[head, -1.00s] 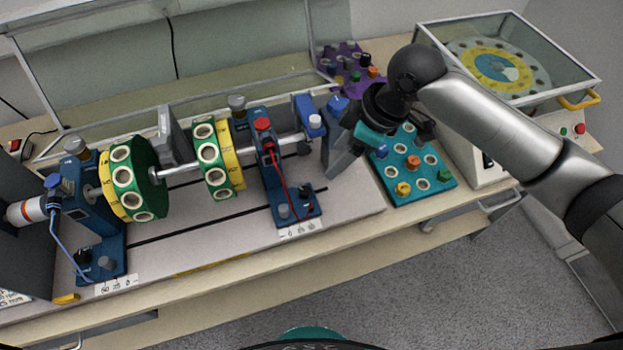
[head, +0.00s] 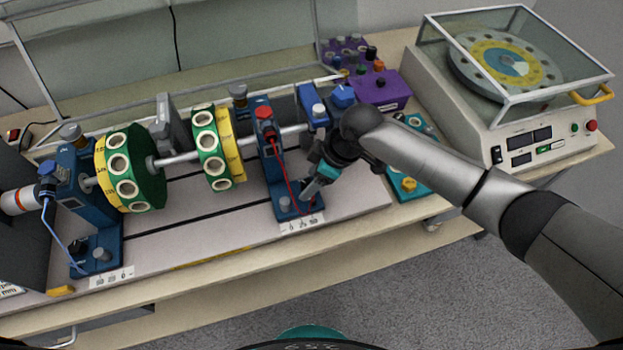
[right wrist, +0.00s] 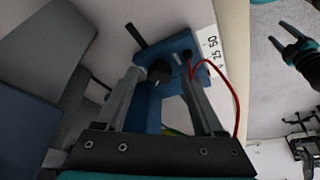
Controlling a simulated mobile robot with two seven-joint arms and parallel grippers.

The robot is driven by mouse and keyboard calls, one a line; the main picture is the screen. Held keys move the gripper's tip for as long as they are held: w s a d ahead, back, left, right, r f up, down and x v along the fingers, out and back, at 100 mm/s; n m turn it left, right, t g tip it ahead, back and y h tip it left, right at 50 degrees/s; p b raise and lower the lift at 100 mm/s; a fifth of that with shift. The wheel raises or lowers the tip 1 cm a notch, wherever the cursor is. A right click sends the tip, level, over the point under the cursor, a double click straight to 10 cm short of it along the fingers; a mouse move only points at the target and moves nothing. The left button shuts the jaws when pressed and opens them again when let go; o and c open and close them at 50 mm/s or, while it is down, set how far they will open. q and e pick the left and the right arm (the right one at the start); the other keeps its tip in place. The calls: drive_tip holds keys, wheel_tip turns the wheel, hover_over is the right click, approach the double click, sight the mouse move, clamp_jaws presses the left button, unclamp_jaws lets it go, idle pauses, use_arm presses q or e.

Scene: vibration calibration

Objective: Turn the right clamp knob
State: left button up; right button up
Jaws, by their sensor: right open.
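The right blue pedestal (head: 272,165) stands on the bench with a blue foot. On its foot are a clamp knob (head: 284,202) and a black plug with a red cable. In the right wrist view the dark round knob (right wrist: 158,74) shows between and beyond the fingertips, with no visible contact. My right gripper (head: 308,190) is open and empty, pointing down over the foot's right part; it also fills the lower right wrist view (right wrist: 163,85). My left gripper (right wrist: 284,36) shows small at the right wrist view's upper right, fingers apart, away from the bench.
The red cable (right wrist: 235,95) loops close to the right finger. A shaft with green and yellow discs (head: 135,168) runs to the left. A teal board (head: 410,185) is partly behind my arm. A purple box (head: 382,92) and a glass-covered turntable unit (head: 545,125) stand right.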

clamp_jaws()
idle(0.7)
